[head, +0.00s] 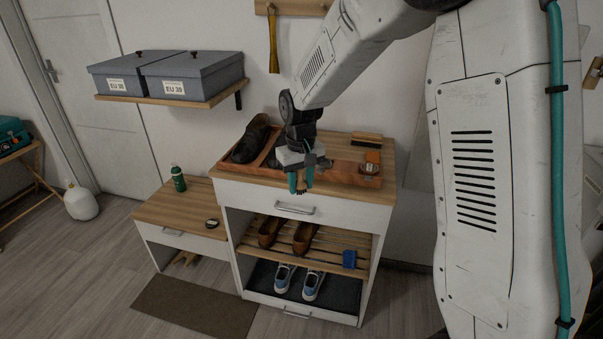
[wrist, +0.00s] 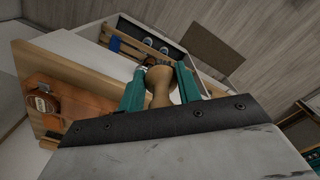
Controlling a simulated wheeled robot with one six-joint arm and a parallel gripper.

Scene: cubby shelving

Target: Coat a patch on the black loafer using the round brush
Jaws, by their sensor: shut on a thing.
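The bristles cannot be made out.
Brown shoes (head: 304,237), a blue item (head: 349,259) and blue sneakers (head: 312,285) sit on lower shelves. A green bottle (head: 178,178) stands on the low bench (head: 165,208).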

